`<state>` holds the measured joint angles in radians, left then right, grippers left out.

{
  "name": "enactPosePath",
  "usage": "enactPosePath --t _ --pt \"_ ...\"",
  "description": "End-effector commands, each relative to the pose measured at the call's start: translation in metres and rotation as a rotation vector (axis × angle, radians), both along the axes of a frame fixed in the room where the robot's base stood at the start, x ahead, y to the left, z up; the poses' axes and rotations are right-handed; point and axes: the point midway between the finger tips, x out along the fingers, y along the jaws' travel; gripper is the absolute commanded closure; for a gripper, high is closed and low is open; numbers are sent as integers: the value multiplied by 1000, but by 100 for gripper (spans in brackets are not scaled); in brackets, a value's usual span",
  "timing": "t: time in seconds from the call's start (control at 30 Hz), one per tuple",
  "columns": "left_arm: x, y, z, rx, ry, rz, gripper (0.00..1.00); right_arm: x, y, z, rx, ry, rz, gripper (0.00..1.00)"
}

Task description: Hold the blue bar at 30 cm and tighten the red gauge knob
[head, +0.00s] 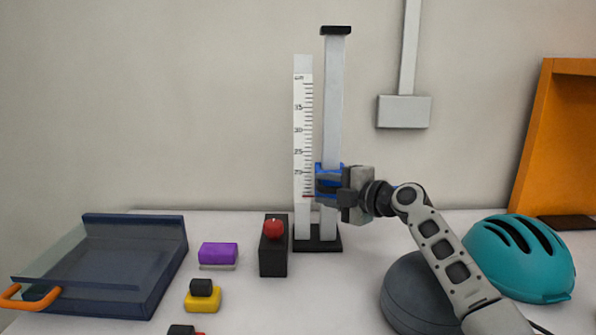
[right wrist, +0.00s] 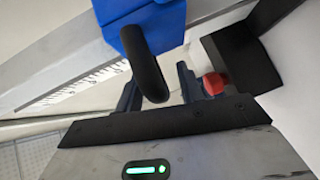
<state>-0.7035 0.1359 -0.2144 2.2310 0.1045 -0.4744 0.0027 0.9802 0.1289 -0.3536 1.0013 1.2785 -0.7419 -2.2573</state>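The blue bar (head: 322,187) sits low on the grey upright of the tower, beside the white scale (head: 303,140). A thin red mark crosses the scale at the bar's lower part, below the 20 line. My right gripper (head: 342,190) is at the bar's right side. In the right wrist view the blue bar (right wrist: 150,25) carries a black loop handle (right wrist: 150,72). The handle shows between my two fingers, which stand apart, with a gap on one side. A red knob (head: 273,229) tops a black box left of the tower; a red knob also shows in the right wrist view (right wrist: 214,83). My left gripper is out of view.
A dark blue tray (head: 165,285) with an orange handle is at the left. A purple block (head: 218,252) and a yellow block (head: 203,300) lie near it. A teal helmet (head: 515,262) and a dark grey round object (head: 405,290) are at the right, near my right arm.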

Motion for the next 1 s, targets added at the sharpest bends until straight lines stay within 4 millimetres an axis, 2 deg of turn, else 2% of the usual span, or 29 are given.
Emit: enactPosePath --t 0.03,0.13,0.17,0.37,0.83,1.0 --pt "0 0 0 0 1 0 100 0 0 0 0 0 0 70" --pt "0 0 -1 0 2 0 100 0 0 -1 -1 2 0 98" --pt "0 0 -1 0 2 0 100 0 0 -1 0 2 1 100" --pt "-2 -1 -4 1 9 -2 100 -1 0 0 -3 5 3 100" --pt "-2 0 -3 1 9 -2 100 0 0 42 -1 -4 2 100" --pt "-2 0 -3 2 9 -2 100 -1 0 51 0 -4 2 100"
